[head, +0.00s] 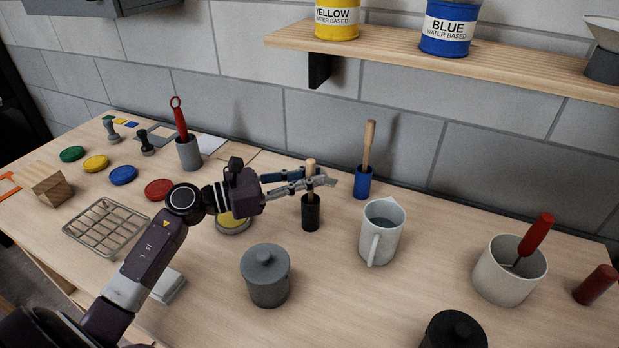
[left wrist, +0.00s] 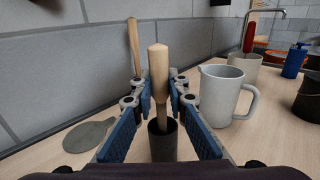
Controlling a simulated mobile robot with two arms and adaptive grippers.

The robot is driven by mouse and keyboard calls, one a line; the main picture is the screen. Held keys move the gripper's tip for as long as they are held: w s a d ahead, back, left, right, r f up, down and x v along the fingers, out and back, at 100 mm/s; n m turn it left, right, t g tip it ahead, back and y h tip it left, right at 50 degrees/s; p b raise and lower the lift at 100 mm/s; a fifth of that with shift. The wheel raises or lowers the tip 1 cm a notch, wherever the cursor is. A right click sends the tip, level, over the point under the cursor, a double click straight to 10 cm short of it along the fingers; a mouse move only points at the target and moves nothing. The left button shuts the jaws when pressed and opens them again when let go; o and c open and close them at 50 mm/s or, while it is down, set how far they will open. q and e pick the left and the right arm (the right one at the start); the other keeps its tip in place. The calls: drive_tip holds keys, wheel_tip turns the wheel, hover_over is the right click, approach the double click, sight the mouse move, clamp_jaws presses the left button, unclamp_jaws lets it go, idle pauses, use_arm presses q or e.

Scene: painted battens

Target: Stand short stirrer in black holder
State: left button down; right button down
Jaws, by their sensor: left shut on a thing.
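The short wooden stirrer (head: 311,166) stands upright with its lower end inside the black holder (head: 310,213). My left gripper (head: 322,182) is shut on the stirrer just above the holder's rim. In the left wrist view the stirrer (left wrist: 158,75) rises between the two blue finger pads, and its lower part goes into the black holder (left wrist: 162,142). Whether its end touches the holder's bottom is hidden. My right gripper is not in view.
A blue holder (head: 362,184) with a longer wooden stirrer stands behind to the right. A white jug (head: 382,235) is right of the black holder. A grey lidded pot (head: 266,278) stands in front. A grey holder (head: 188,153) with a red tool is at the back left.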

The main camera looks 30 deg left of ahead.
use_arm(q)
drive_tip(key=shift+f, duration=0.3)
drive_tip(key=shift+f, duration=0.15)
drive_tip(key=c, duration=1.9)
unclamp_jaws()
drive_tip(key=shift+r, duration=0.3)
drive_tip(key=b+v, duration=0.3)
drive_tip(key=v, duration=0.9)
drive_tip(key=shift+b, duration=0.4)
